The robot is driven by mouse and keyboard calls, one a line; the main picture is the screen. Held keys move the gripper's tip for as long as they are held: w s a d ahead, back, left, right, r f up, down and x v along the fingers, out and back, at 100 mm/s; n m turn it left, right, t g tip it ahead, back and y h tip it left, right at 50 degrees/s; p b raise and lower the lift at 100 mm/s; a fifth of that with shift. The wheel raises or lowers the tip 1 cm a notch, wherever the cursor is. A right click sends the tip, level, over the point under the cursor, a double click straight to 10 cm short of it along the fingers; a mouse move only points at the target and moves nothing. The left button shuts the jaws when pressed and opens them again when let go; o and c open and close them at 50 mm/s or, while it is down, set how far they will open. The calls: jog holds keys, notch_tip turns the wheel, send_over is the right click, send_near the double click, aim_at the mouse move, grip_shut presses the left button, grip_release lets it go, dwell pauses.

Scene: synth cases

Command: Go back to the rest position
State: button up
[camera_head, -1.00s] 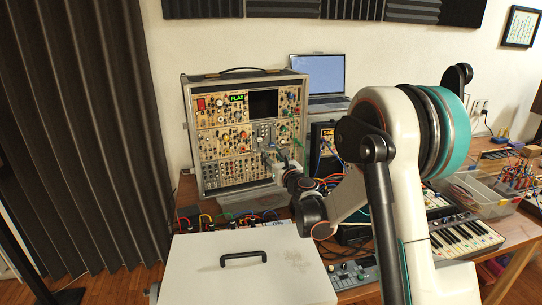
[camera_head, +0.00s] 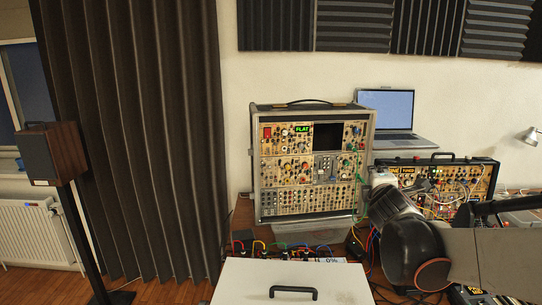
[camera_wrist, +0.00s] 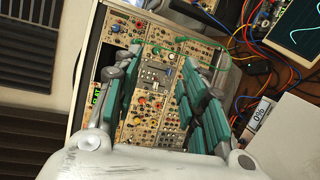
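My gripper (camera_wrist: 162,58) is open in the wrist view, its two teal-and-grey fingers apart with nothing held between them. Behind the fingers is the synth case (camera_wrist: 92,75), a panel full of knobs and jacks. In the head view the same synth case (camera_head: 256,165) stands upright on the table, with a green FLAT display and a dark screen. My arm comes in from the right, and its end is just right of the case. The fingers are hard to make out there. I cannot tell how far they are from the panel.
A second, lower synth case (camera_head: 480,165) with cables stands to the right, partly behind my arm. A laptop (camera_head: 386,110) is behind it. A white box lid (camera_head: 245,285) with a black handle is in front. A speaker (camera_head: 50,155) on a stand is far left.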

jog(key=s+a+f+m+g+y, duration=0.1)
jog(key=s+a+f+m+g, duration=0.1)
jog(key=s, duration=0.8)
jog(key=s+a+f+m+g+y, duration=0.1)
jog(key=s+a+f+m+g, duration=0.2)
jog(key=s+f+m, duration=0.3)
jog(key=s+a+f+m+g+y, duration=0.2)
jog(key=s+f+m, duration=0.3)
jog(key=s, duration=1)
jog(key=a+m+g, duration=0.1)
jog(key=m, duration=0.2)
jog(key=shift+s+a+m, duration=0.3)
